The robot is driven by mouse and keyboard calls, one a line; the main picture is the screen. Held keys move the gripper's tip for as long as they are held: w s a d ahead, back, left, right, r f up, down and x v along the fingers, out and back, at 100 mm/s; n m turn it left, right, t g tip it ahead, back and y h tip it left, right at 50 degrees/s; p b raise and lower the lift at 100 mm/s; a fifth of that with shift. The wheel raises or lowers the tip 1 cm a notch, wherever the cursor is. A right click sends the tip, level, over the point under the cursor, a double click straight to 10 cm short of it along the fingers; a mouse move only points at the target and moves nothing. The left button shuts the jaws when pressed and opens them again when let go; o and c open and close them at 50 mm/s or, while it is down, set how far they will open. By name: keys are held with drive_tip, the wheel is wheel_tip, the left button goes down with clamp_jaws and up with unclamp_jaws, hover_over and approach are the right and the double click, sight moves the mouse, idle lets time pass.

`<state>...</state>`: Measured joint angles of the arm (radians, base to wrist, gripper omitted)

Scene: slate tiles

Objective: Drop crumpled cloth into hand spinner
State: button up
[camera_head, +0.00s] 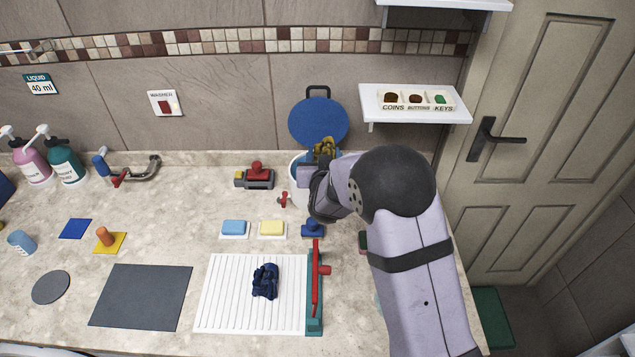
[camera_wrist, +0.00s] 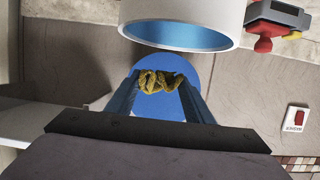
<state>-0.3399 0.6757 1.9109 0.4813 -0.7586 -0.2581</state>
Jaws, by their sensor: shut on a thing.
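My gripper (camera_head: 322,158) is shut on a crumpled yellow cloth (camera_head: 326,146), which also shows between the two blue fingers in the wrist view (camera_wrist: 158,81). The hand spinner is a white tub (camera_head: 296,185) with its round blue lid (camera_head: 318,121) raised behind it. My gripper and wrist hide much of the tub in the head view. In the wrist view the tub's rim and blue inside (camera_wrist: 185,38) show just above the cloth in the picture. The cloth appears outside the rim there, and I cannot tell its height. A dark blue crumpled cloth (camera_head: 265,282) lies on the white ribbed board (camera_head: 227,300).
A white shelf (camera_head: 370,103) with a labelled tray (camera_head: 420,106) is close to the right of the lid. A grey and red device (camera_head: 257,176) stands left of the tub. Blue and yellow sponges (camera_head: 271,228) lie in front.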

drive_tip(key=shift+f+b, duration=1.55)
drive_tip(key=shift+f, duration=1.05)
drive_tip(key=o, duration=1.1)
drive_tip(key=shift+s, duration=0.15)
drive_tip(key=b+v, duration=0.2)
drive_tip(key=v, duration=0.5)
drive_tip(key=shift+r, duration=0.1)
